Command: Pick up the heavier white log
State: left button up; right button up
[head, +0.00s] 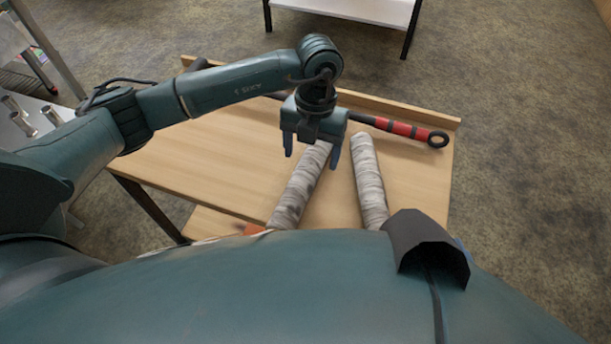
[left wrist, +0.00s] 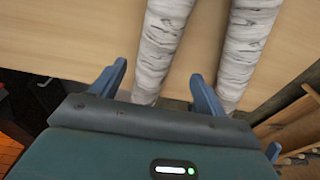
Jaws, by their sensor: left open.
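Two white, grey-streaked birch logs lie side by side on the wooden table. The left log (head: 300,185) slants up to the right and the right log (head: 369,180) slants slightly the other way. Their near ends are hidden behind my body. Nothing visible shows which is heavier. My left gripper (head: 312,155) is open and empty, pointing down over the far end of the left log. In the left wrist view, its fingers (left wrist: 158,72) stand on either side of one log (left wrist: 165,35), and the other log (left wrist: 245,45) lies to the right. My right gripper is not in view.
A dark tool with a red grip and ring end (head: 405,129) lies behind the logs by the table's raised back edge. The wooden table (head: 215,150) is bare left of the logs. A white-topped table (head: 360,10) stands farther back.

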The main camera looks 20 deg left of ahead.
aim_at(306, 167)
pick_arm(q)
jog(key=f, duration=0.3)
jog(key=s+f, duration=0.1)
jog(key=f, duration=0.1)
jog(key=shift+a+f+b, duration=0.15)
jog(key=shift+a+b, duration=0.2)
jog(key=shift+a, duration=0.05)
jog(key=shift+f, duration=0.4)
jog(key=shift+c, duration=0.2)
jog(key=c, duration=1.3)
jog(key=shift+r, duration=0.1)
jog(key=shift+c, duration=0.6)
